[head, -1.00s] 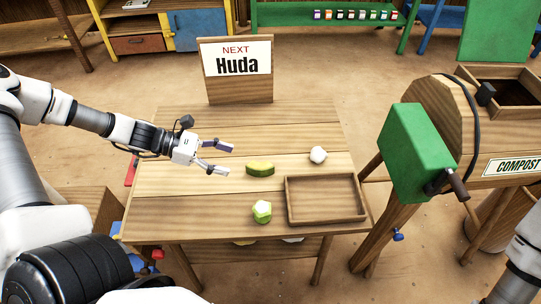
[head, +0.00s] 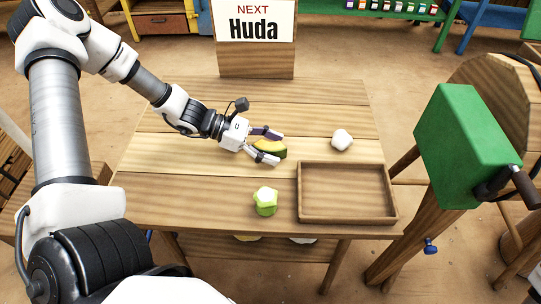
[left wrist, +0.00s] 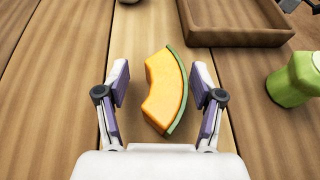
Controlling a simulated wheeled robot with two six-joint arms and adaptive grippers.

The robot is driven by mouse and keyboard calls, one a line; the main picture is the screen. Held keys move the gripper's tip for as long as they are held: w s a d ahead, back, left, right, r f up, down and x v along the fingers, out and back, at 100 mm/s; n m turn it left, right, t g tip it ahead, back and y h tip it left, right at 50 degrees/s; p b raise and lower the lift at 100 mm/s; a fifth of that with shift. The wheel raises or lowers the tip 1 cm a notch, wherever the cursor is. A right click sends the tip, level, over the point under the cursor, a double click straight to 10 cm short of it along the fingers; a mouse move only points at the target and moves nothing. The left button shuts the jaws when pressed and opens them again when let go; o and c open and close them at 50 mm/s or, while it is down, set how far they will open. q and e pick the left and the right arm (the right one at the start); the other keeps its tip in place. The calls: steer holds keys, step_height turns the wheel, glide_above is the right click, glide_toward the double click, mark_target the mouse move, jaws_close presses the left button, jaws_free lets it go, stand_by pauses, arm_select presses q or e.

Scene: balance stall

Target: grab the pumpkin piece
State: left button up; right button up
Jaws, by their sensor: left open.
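The pumpkin piece (head: 270,148) is a curved wedge with a green rind, lying on the wooden table (head: 180,190). In the left wrist view the wedge (left wrist: 166,88) shows orange flesh on its left side and the rind on its right. My left gripper (head: 272,147) is open with one finger on each side of the wedge. In the left wrist view the fingers (left wrist: 160,92) stand apart from it, with a gap on both sides. The rind side is nearer to a finger than the flesh side. My right gripper is not in view.
An empty wooden tray (head: 347,218) is to the right of the wedge. A white lump (head: 342,139) lies behind the tray, and a light green piece (head: 265,201) lies at its left. A "Huda" sign (head: 255,62) stands at the table's back. A green box (head: 462,145) is at right.

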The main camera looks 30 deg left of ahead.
arm_select(q)
steer(key=shift+w+d, duration=0.1)
steer(key=shift+d, duration=0.1)
steer(key=shift+r, duration=0.1)
steer(key=shift+a, duration=0.1)
steer(key=shift+c, duration=1)
steer(key=c, duration=1.1)
steer(key=shift+o, duration=0.2)
